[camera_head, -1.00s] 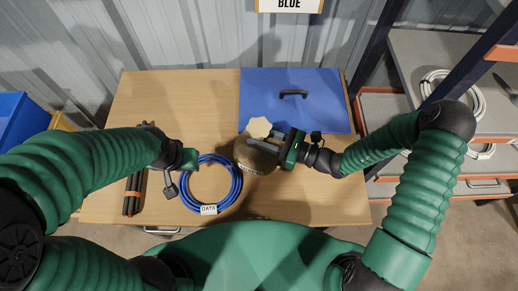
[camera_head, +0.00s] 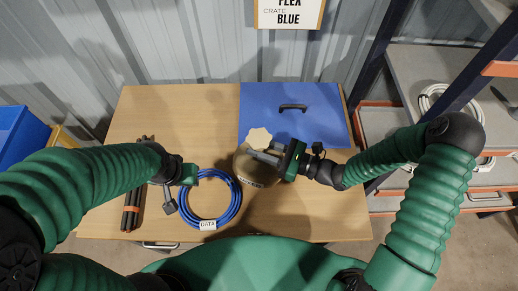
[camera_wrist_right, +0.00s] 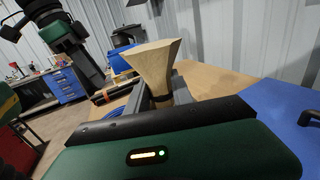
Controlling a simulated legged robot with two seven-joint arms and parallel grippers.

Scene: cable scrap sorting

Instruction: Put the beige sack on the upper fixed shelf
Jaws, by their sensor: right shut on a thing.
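The beige sack (camera_head: 258,137) has a pale flared top and a darker round body, and is at the middle of the table in the head view. My right gripper (camera_head: 268,156) is shut on its neck. The wrist view shows the flared sack top (camera_wrist_right: 150,58) upright between the fingers. I cannot tell whether the sack's bottom touches the table. My left gripper (camera_head: 187,178) is above the blue cable coil's left side; its fingers are unclear. A grey shelf (camera_head: 405,65) of the rack stands at right, with another shelf edge (camera_head: 500,69) higher up.
The wooden table (camera_head: 180,110) carries a blue coil with a DATA tag (camera_head: 208,225), dark rods (camera_head: 133,210) and a blue panel with a handle (camera_head: 325,128). White cable coils (camera_head: 437,97) lie on the rack. A dark rack post (camera_head: 375,45) stands between table and shelves.

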